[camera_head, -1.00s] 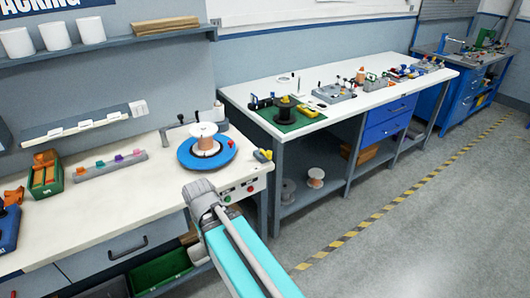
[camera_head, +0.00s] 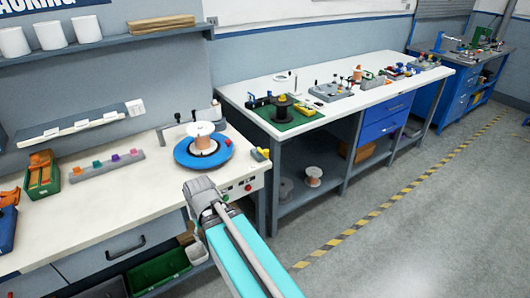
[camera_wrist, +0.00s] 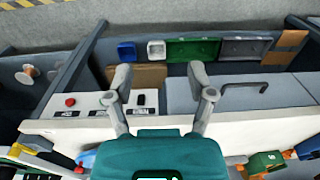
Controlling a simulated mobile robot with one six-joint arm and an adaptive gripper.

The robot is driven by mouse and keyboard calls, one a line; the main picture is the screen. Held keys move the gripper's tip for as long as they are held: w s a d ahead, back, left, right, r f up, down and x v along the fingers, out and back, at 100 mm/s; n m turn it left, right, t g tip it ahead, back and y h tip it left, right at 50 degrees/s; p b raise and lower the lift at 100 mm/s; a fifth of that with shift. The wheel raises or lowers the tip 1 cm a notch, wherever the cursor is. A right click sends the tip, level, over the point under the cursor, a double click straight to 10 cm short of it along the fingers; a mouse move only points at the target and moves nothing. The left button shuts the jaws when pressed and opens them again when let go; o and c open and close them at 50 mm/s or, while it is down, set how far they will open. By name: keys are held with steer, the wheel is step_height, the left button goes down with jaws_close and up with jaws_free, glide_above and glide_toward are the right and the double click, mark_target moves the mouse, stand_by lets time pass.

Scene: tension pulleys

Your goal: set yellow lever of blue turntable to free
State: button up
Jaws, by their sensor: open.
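The blue turntable (camera_head: 184,155) lies on the near white bench, with a white and copper spool (camera_head: 206,143) standing on it and a small red knob at its right rim. A small yellow piece (camera_head: 260,155) on a grey base sits right of it at the bench edge; I cannot tell whether it is the lever or how it is set. My gripper (camera_wrist: 160,73) is open and empty, seen from the wrist, in front of the bench edge. Part of the blue turntable (camera_wrist: 87,158) shows behind it in the wrist view, mostly hidden. In the head view my arm hides the fingers.
A control panel with a red button (camera_wrist: 70,101) is on the bench front. A green bin (camera_head: 42,178) and a grey rack of coloured pieces (camera_head: 107,165) stand left of the turntable. A second bench (camera_head: 350,112) holds several devices. The floor at right is clear.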

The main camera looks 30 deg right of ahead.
steer(key=w+d+f+n+t+y+b, duration=0.1)
steer(key=w+d+t+y+b, duration=0.15)
steer(key=w+d, duration=0.5)
steer(key=t+b, duration=0.4)
steer(key=t, duration=0.7)
glide_toward(268, 151)
steer(key=s+r, duration=0.1)
steer(key=s, duration=0.2)
steer(key=shift+w+a+r+n+h, duration=0.1)
steer(key=shift+w+r+n+h, duration=0.15)
steer(key=shift+n+h, duration=0.1)
steer(key=shift+g, duration=0.25)
steer(key=b+x, duration=0.5)
steer(key=x, duration=0.8)
steer(key=shift+w+a+f+b, duration=0.1)
steer(key=shift+w+b, duration=0.25)
jaws_close()
